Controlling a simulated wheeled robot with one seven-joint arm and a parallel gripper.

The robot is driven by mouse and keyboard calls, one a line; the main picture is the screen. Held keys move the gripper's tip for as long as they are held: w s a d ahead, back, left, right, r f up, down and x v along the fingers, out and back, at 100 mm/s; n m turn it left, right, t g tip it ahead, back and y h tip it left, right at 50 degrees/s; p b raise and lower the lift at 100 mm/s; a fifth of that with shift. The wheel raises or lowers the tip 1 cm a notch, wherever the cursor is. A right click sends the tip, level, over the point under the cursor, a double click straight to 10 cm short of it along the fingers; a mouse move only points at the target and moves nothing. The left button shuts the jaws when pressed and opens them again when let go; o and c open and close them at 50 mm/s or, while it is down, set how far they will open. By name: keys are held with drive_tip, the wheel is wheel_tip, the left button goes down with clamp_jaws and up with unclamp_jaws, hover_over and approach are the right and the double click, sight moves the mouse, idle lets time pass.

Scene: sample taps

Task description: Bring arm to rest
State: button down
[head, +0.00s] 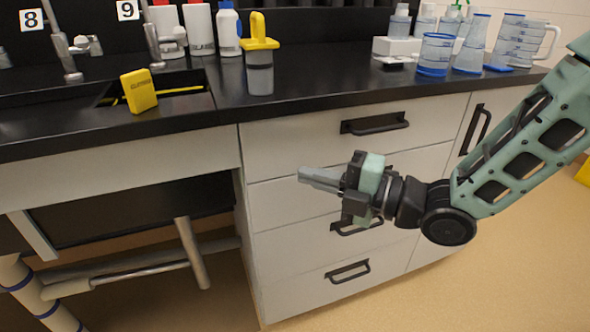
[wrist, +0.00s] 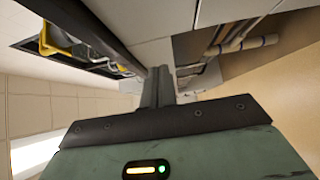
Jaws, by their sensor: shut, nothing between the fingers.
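My gripper (head: 303,174) is shut and empty. In the head view it points left, in front of the white drawers and below the counter's front edge. My green arm reaches in from the right side of the picture. In the wrist view the shut fingers (wrist: 157,75) point toward the white cabinet fronts, with the dark counter edge at upper left. Nothing is held.
The black counter (head: 330,85) carries a yellow-handled container (head: 260,70), a yellow box (head: 139,91) by the sink, bottles (head: 228,30) and blue-tinted beakers (head: 434,56). Drawer handles (head: 374,124) stick out near my gripper. Pipes (head: 190,252) show under the sink.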

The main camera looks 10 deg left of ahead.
drive_tip(key=s+d+f+m+t+h, duration=0.1)
drive_tip(key=s+d+f+m+h, duration=0.1)
drive_tip(key=d+m+h, duration=0.45)
drive_tip(key=s+d+f+m+t+h, duration=0.1)
drive_tip(key=d+f+m+h, duration=0.1)
drive_tip(key=d+m+h, duration=0.5)
drive_tip(key=s+d+m+g+h, duration=0.2)
drive_tip(key=s+d+m+g, duration=0.15)
drive_tip(key=s+m, duration=0.35)
drive_tip(key=s+d+m+g+h, duration=0.1)
drive_tip(key=s+d+m+g, duration=0.1)
drive_tip(key=s+d+m, duration=0.5)
wheel_tip(320, 180, up, 27)
drive_tip(key=s+a+n+p, duration=0.1)
drive_tip(key=s+a+p, duration=0.1)
drive_tip(key=p, duration=2.4)
drive_tip(key=shift+s, duration=0.2)
drive_tip(key=shift+a+f+h, duration=0.1)
drive_tip(key=shift+h, duration=0.15)
